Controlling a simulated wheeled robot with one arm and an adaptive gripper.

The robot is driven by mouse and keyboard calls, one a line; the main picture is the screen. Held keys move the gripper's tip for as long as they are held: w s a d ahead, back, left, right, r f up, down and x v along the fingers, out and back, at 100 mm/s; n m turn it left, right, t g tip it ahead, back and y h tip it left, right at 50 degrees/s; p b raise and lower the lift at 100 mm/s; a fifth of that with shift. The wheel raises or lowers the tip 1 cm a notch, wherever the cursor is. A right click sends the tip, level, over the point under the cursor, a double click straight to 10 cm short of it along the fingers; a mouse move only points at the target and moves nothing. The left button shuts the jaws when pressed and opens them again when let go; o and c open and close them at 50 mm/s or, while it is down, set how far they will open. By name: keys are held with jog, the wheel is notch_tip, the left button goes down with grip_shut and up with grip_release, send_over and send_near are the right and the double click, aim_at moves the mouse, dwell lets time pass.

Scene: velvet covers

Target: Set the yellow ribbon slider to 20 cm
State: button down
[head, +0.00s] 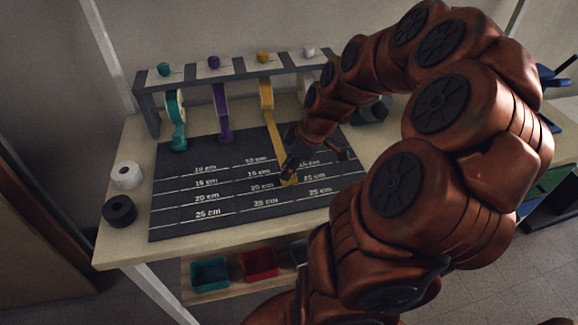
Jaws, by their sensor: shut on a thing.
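The yellow ribbon (270,125) hangs from the rack and runs down across the dark measuring mat (170,222). My gripper (288,174) is low over the mat, shut on the yellow end piece. The fingers and arm partly hide the ribbon's end and the mat to the right.
The grey rack (145,97) also carries a teal ribbon (176,125) and a purple ribbon (222,115). A white roll (127,175) and a black roll (119,210) are at the table's left. Below are a teal bin (210,274) and a red bin (260,263).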

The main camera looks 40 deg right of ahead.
jog(key=c, duration=1)
grip_release()
jog(key=shift+o, duration=0.2)
jog(key=shift+r, duration=0.1)
jog(key=v, duration=1.2)
jog(key=s+a+r+m+g+p, duration=0.2)
jog(key=a+g+p, duration=0.15)
jog(key=a, duration=1.05)
jog(key=s+a+m+g+h+p, duration=0.1)
jog(key=s+a+m+p, duration=0.3)
jog(key=s+a, duration=0.4)
jog(key=s+m+h, duration=0.1)
jog(key=s, duration=0.3)
jog(key=shift+s+a+m+g+h, duration=0.2)
jog(key=shift+m+g+h, duration=0.15)
jog(key=shift+m+h, duration=0.05)
